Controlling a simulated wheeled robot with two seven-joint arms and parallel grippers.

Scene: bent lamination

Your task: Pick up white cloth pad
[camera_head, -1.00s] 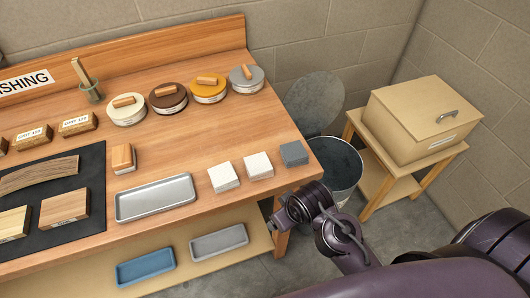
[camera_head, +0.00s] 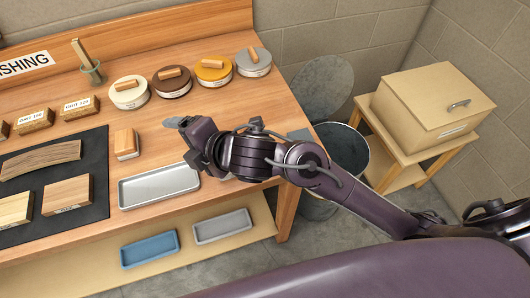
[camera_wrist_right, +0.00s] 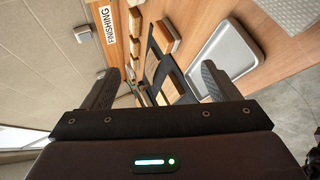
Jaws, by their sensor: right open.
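The white cloth pads near the table's front right are almost wholly hidden behind my right arm in the head view; only a pale sliver shows under the arm. My right gripper (camera_head: 182,140) is open and empty above the table, behind the silver tray (camera_head: 158,186) and right of the wood-topped block (camera_head: 126,144). Its two fingers stand wide apart in the right wrist view (camera_wrist_right: 160,80), with nothing between them. A pale textured item (camera_wrist_right: 297,14) is cut off at that view's top right; I cannot tell if it is a pad. My left gripper is not in view.
Several round lidded tins (camera_head: 213,69) line the table's back. A dark mat (camera_head: 95,205) with wood pieces lies left. A bin (camera_head: 345,150) and a box on a stand (camera_head: 432,100) are right.

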